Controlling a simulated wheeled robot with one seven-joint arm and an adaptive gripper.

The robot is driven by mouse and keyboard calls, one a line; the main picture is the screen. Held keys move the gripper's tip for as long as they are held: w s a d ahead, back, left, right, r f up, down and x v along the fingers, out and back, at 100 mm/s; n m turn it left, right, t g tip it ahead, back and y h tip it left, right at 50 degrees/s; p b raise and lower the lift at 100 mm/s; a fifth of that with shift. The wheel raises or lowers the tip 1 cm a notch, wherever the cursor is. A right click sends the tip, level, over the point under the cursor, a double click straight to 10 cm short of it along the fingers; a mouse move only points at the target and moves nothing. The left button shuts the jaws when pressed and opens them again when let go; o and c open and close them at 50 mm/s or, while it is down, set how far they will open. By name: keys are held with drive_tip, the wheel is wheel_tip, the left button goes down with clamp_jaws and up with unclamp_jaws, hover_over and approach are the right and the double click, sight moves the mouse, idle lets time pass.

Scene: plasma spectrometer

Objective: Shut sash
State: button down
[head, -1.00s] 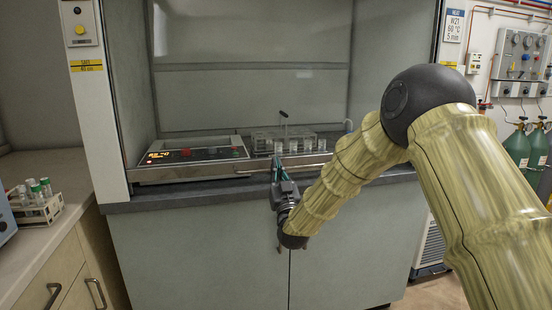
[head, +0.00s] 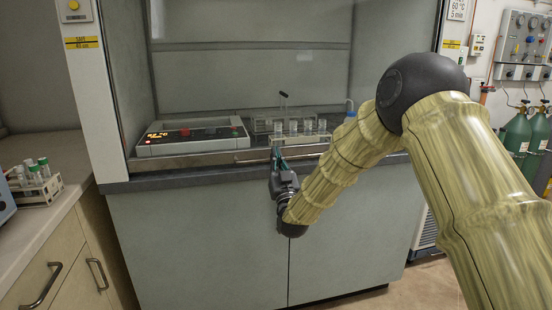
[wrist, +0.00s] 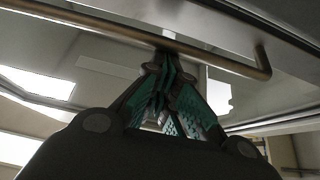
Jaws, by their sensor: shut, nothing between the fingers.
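The fume hood's sash shows in the head view as a clear pane with a metal bottom rail (head: 190,161) low across the opening, just above the worktop edge. A thin bar handle (head: 245,160) runs along the rail's front. In the wrist view the handle (wrist: 215,57) is a brass-coloured bar with a bent right end.
Inside the hood are a hotplate-like instrument (head: 195,137) with a lit display and a rack of vials (head: 300,127). A side counter (head: 75,215) with a tube rack (head: 37,187) stands left. Green gas cylinders (head: 518,135) stand right. The hood's cabinet front (head: 200,240) is below.

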drive_tip(key=s+d+f+p, duration=0.1)
drive_tip(key=s+d+f, duration=0.15)
drive_tip(key=s, duration=0.65)
drive_tip(key=s+d+f+m+g+h, duration=0.1)
drive_tip(key=s+d+f+g+h, duration=0.2)
drive_tip(key=f, duration=1)
drive_tip(key=s+d+f+g, duration=0.4)
drive_tip(key=d+f, duration=0.2)
drive_tip(key=f, duration=0.7)
drive_tip(key=s+d+f+g+h, duration=0.1)
drive_tip(key=s+d+f+g, duration=0.2)
drive_tip(key=s+f, duration=0.35)
drive_tip(key=s+d+f+m+g+h, duration=0.1)
drive_tip(key=s+d+f+g, duration=0.15)
drive_tip(key=s+f, duration=0.4)
drive_tip(key=s+d+f+g+h, duration=0.1)
drive_tip(key=s+d+f+g, duration=0.1)
drive_tip(key=s+d+f, duration=0.4)
drive_tip(key=s+d+f+m+g, duration=0.1)
drive_tip(key=s+d+f+g, duration=0.15)
drive_tip(key=s, duration=0.65)
drive_tip(key=s+d+f+g+h, duration=0.1)
drive_tip(key=s+d+f+g, duration=0.15)
drive_tip(key=s, duration=0.75)
drive_tip(key=s+d+f+m+g, duration=0.15)
drive_tip(key=s+g, duration=0.25)
drive_tip(key=s, duration=0.5)
wheel_tip(320, 180, up, 16)
drive_tip(key=p, duration=1.7)
drive_tip(key=shift+t+p, duration=0.35)
